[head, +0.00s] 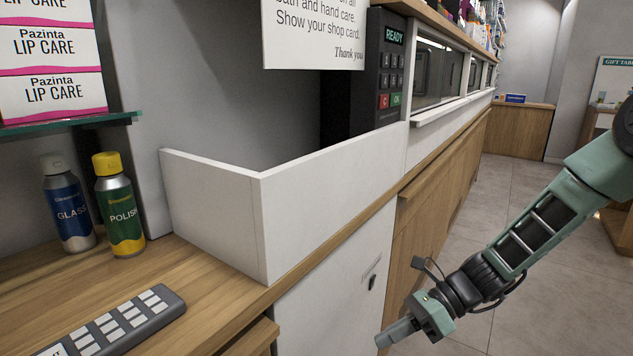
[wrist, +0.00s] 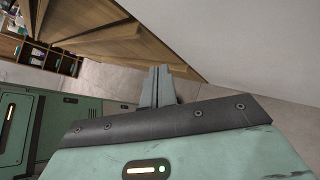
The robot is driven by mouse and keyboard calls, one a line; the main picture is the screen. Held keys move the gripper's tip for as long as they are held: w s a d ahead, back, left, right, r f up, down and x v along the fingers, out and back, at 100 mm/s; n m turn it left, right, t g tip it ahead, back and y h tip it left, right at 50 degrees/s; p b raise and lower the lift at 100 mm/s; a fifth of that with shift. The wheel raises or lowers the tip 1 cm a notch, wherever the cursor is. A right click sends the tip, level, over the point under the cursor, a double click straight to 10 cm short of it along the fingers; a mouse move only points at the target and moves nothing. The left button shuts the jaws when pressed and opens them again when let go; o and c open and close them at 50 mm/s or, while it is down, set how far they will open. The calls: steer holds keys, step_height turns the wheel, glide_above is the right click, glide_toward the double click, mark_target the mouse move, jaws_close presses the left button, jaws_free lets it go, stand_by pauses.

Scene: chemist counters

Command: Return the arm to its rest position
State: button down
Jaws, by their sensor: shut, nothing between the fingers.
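My gripper (head: 398,333) is at the lower right of the head view, at the end of my green arm. It hangs in front of the white cabinet door (head: 335,285), below the counter edge, with its fingers pointing left. In the wrist view, the two grey fingers (wrist: 158,84) lie close together, shut and empty. My arm reaches in from the right edge of the head view.
A white-walled bin (head: 330,190) stands on the wooden counter (head: 190,270). Left of it are a blue bottle (head: 68,205), a green bottle (head: 119,207) and a grey keypad (head: 115,325). A card terminal (head: 391,75) is behind. Tiled floor (head: 500,200) lies open at right.

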steer(key=s+r+n+t+h, duration=0.1)
steer(key=s+r+n+h, duration=0.5)
steer(key=s+n, duration=0.7)
steer(key=s+r+n+t+h, duration=0.2)
steer(key=s+r+n+h, duration=0.55)
steer(key=n, duration=0.85)
step_height(320, 180, up, 17)
steer(key=s+y+p, duration=0.1)
steer(key=y+p, duration=0.1)
steer(key=p, duration=1.6)
steer(key=shift+d, duration=0.35)
steer(key=shift+s, duration=0.1)
